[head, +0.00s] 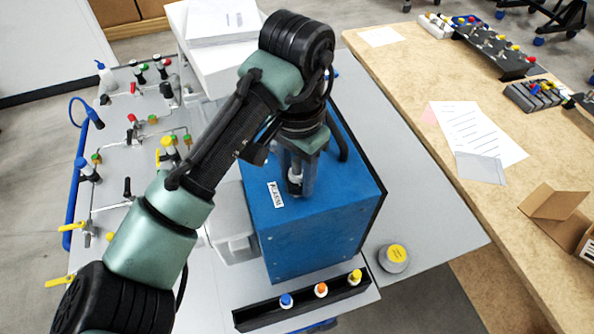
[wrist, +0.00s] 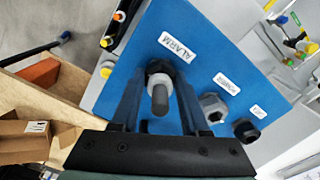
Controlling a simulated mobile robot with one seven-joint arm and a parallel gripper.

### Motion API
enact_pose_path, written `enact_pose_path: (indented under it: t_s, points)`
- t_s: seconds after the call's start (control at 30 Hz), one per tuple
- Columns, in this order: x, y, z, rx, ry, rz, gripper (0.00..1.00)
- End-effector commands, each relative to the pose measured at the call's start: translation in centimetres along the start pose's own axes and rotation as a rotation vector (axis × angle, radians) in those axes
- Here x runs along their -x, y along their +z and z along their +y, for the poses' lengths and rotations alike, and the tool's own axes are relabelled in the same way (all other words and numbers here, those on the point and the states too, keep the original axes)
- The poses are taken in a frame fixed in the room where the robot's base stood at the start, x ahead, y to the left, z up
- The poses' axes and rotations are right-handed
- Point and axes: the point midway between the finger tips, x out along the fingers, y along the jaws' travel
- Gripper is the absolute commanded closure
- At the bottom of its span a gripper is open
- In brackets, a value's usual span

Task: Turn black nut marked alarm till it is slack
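The blue box (head: 325,222) has an ALARM label (head: 276,195) on its top. In the wrist view the ALARM label (wrist: 178,47) sits beside a dark nut (wrist: 158,68) with a grey stub (wrist: 160,98) standing out of it towards the camera. My gripper (wrist: 160,78) has one finger on each side of this nut. Whether the fingers touch it or stand slightly apart, I cannot tell. In the head view my gripper (head: 297,186) points down at the box top by the label, and the fingers and arm mostly hide the nut.
Two more fittings, a grey hex nut (wrist: 213,106) and a black one (wrist: 246,130), stand in a row to the right, each labelled. A black rack (head: 262,313) with coloured caps and a yellow-topped round container (head: 394,257) stand near the box. A wooden bench (head: 420,75) is to the right.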

Motion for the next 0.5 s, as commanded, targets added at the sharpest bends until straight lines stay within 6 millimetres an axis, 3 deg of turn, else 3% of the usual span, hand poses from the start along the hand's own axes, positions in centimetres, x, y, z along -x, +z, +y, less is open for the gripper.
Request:
enact_pose_path:
  t_s: [0.03, 0.1, 0.13, 0.37, 0.5]
  points:
    - [0.01, 0.0, -0.01, 0.0, 0.0, 0.0, 0.86]
    - [0.01, 0.0, -0.01, 0.0, 0.0, 0.0, 0.99]
    - [0.01, 0.0, -0.01, 0.0, 0.0, 0.0, 1.0]
    - [0.17, -0.01, 0.04, 0.023, 0.002, 0.0, 1.0]
    - [0.46, -0.03, 0.14, 0.146, 0.005, 0.001, 1.0]
